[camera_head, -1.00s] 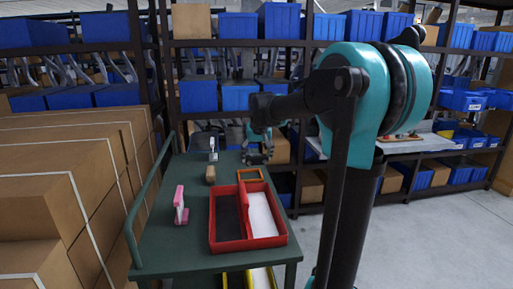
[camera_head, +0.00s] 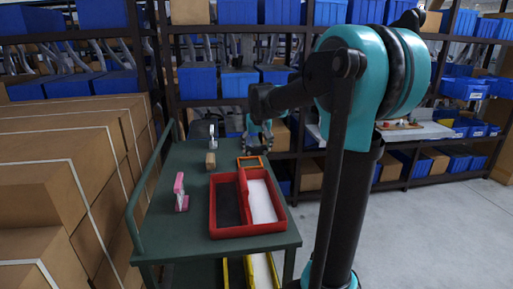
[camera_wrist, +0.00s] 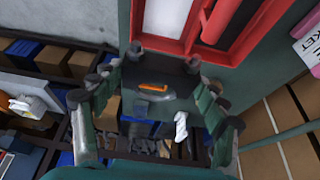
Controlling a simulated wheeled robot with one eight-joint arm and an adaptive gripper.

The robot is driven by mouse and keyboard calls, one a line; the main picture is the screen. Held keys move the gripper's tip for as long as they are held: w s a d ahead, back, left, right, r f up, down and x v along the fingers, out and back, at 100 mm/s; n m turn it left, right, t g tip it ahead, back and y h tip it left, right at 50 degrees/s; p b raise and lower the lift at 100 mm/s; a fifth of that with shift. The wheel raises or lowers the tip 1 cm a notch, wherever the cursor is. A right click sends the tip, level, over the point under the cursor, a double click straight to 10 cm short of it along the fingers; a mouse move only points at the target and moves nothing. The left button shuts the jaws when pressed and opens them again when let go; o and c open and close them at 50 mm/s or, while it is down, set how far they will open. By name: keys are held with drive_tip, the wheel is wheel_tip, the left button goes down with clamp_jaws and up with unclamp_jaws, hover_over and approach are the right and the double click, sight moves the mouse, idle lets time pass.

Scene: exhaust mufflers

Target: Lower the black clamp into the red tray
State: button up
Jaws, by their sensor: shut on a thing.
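The red tray (camera_head: 249,231) lies on the green cart, with one dark and one white compartment. Its rim also shows at the top of the wrist view (camera_wrist: 192,35). My gripper (camera_head: 265,140) is beyond the tray's far side in the head view, above the cart's far end. In the wrist view my gripper (camera_wrist: 158,88) has its fingers on both sides of the black clamp (camera_wrist: 172,72) and is shut on it. The clamp is apart from the tray. In the head view the clamp is too small and dark to make out.
Cardboard boxes (camera_head: 50,190) flank the cart; shelves with blue bins stand behind.

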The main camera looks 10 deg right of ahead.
drive_tip(key=shift+f, duration=5.8)
drive_tip(key=o, duration=1.4)
drive_tip(key=shift+r, duration=0.1)
